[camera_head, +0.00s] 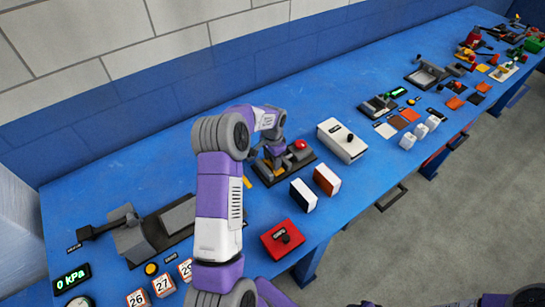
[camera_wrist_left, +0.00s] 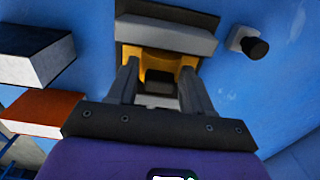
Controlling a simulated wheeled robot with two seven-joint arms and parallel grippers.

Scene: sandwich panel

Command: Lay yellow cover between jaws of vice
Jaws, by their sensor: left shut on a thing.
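The yellow cover (camera_wrist_left: 157,62) is between the fingers of my left gripper (camera_wrist_left: 157,88), which is shut on it. In the wrist view a grey block (camera_wrist_left: 165,36) with a dark part behind it lies just beyond the cover; it looks like part of the vice. I cannot tell whether the cover touches it. In the head view my left gripper (camera_head: 271,152) is low over a dark-based device, probably the vice (camera_head: 300,157), with a red knob on its right. My arm partly hides the device there. The right gripper is not in view.
A red box (camera_head: 283,239) is near the front edge, and a white box (camera_head: 342,140) is at right. A grey press (camera_head: 130,238) stands at left.

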